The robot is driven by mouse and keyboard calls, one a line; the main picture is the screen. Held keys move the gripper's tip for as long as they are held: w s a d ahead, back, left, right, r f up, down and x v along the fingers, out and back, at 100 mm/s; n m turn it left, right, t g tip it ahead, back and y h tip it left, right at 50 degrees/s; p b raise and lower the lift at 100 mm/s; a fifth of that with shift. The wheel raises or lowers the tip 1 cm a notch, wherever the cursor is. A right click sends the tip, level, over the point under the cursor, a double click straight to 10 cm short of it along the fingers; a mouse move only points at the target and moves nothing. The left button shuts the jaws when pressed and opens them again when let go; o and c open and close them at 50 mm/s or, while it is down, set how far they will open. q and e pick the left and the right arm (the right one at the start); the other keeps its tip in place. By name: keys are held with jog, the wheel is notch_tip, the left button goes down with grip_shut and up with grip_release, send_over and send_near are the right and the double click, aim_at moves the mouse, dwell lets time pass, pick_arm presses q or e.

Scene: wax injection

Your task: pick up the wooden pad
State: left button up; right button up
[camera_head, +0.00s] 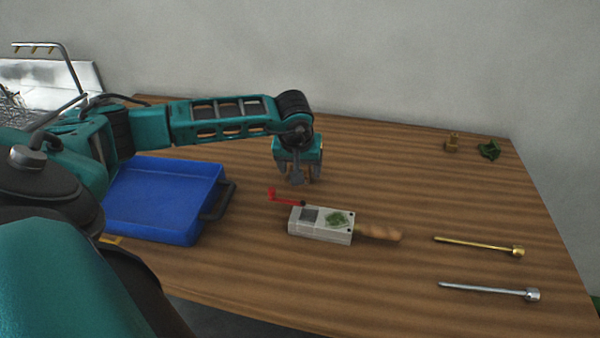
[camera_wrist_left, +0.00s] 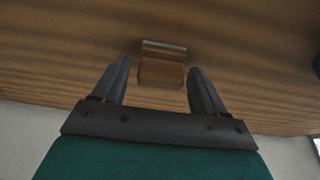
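The wooden pad (camera_wrist_left: 160,74) is a small brown block in the left wrist view, with a lighter strip along its far edge. It lies between the two fingers in that picture, with a visible gap on each side. My left gripper (camera_head: 304,179) points down over the table in the head view; it also shows in the left wrist view (camera_wrist_left: 158,66), open, fingers apart. The pad is mostly hidden behind the gripper in the head view. I cannot tell how far above the pad the fingertips are. My right gripper is not in view.
A blue tray (camera_head: 156,166) with a dark handle stands left of the gripper. A grey box with a red lever (camera_head: 320,225) and a wooden-handled tool (camera_head: 378,233) lie in front. Brass (camera_head: 478,245) and silver (camera_head: 490,290) rods lie right. Small brass (camera_head: 452,142) and green (camera_head: 489,150) pieces stand behind.

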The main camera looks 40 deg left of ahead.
pick_arm(q)
jog(key=c, duration=0.9)
jog(key=shift+r, duration=0.1)
notch_tip(320, 180, up, 20)
jog(key=shift+f+p, duration=0.1)
jog(key=shift+p, duration=0.55)
